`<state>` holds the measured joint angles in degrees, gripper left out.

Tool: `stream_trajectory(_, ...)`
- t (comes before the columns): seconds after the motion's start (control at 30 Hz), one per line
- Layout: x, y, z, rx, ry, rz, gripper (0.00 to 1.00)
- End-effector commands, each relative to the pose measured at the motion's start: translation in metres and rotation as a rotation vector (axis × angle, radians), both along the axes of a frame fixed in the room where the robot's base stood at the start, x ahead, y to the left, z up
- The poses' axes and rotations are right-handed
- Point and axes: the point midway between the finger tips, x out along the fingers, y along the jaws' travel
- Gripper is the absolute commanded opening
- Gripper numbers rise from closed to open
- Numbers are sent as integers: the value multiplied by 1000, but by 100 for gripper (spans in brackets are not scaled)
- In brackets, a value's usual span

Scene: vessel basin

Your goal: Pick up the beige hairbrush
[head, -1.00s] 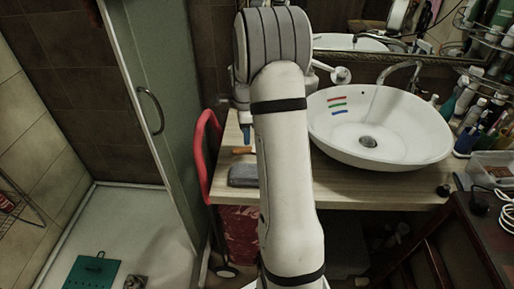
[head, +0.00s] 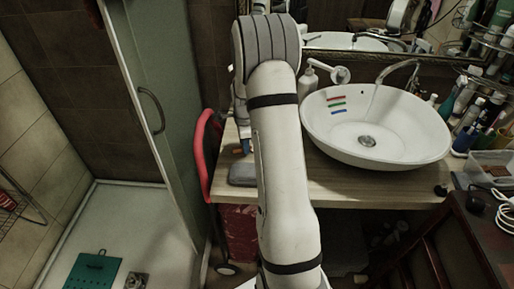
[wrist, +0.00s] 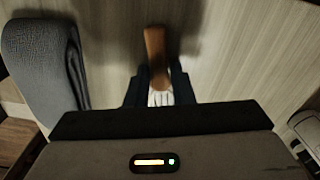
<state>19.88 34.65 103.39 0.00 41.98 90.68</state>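The hairbrush has a brown-orange handle (wrist: 155,48) and a pale, striped part (wrist: 160,98) at its near end. In the wrist view it lies lengthwise over the wooden counter, with its near end between the two dark fingers of my gripper (wrist: 160,88). The fingers are close on both sides of it; whether they touch it is unclear. In the head view my gripper (head: 245,146) is low over the counter's left end, mostly behind my arm. Only a little of the brush (head: 237,151) shows there.
A grey folded cloth-like item (wrist: 40,55) lies left of the brush; it also shows in the head view (head: 242,174). A red curved bar (head: 199,155) is at the counter's left edge.

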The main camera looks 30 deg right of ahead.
Motion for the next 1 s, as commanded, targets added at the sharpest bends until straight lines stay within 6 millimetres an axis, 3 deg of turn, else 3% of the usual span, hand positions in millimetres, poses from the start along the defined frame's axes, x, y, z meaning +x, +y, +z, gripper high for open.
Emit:
stream_trajectory(0.23, 0, 0, 0, 0, -1, -1, 0)
stream_trajectory(0.57, 0, -1, 5, -1, -3, -1, 0)
stream_trajectory(1.0, 0, -1, 82, -1, -4, -2, 0)
